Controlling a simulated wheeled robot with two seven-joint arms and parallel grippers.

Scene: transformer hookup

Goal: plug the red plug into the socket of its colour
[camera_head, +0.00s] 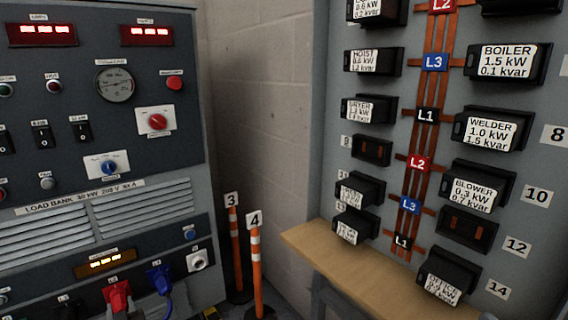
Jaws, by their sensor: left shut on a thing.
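The red plug (117,292) is at the bottom of the load bank's lower panel, in the row of sockets. My left gripper (124,315) shows only in small part at the bottom edge, just below the red plug, and is shut on it. The red socket is hidden behind the plug, and I cannot tell how deep the plug sits. A blue plug (160,281) with a blue cable is just right of it. My right gripper is not in view.
A white socket (197,260) is to the right and a black one (68,307) to the left. Orange posts marked 3 (235,245) and 4 (256,265) stand right of the load bank (60,205). A wooden ledge (370,275) lies below the breaker panel (330,150).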

